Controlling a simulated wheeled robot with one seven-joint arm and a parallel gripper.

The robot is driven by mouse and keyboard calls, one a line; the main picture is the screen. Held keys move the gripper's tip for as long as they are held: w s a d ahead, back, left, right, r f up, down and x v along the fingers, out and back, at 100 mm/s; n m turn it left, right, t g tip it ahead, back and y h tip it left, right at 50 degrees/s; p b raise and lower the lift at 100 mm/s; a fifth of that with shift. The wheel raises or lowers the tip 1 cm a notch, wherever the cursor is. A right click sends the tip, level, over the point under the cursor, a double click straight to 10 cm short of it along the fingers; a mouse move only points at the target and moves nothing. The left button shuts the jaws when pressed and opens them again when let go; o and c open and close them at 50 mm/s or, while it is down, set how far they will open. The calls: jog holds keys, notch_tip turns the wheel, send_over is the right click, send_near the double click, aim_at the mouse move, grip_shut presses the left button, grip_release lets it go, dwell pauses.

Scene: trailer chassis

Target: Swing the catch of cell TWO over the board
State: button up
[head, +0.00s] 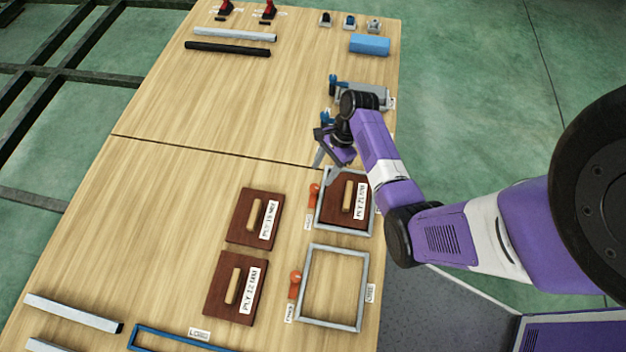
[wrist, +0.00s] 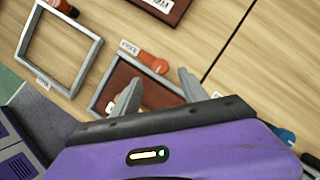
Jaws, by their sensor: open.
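A grey cell frame (head: 322,228) holds a brown board (head: 338,213) with a tan grip bar and a PLY label. An orange catch (head: 314,194) stands at its left side, turned along the frame and not over the board. A second grey frame (head: 304,310) nearer me is empty, with its own orange catch (head: 295,284). I cannot read which is cell TWO. My gripper (head: 328,158) is open and empty, above the table just beyond the filled frame. In the wrist view its fingers (wrist: 159,78) spread above the filled frame's board (wrist: 122,78), near the orange catch (wrist: 152,62).
Two more brown boards (head: 246,238) (head: 220,304) lie left of the frames. Blue-handled parts (head: 326,117) stand close beyond my gripper, partly hidden. A blue block (head: 369,44) and bars (head: 227,48) lie at the far end. The table's left middle is clear.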

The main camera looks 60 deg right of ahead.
aim_at(314, 187)
jog(key=b+x, duration=0.1)
jog(key=x, duration=0.6)
jog(key=shift+f+b, duration=0.2)
jog(key=shift+b, duration=0.1)
grip_shut()
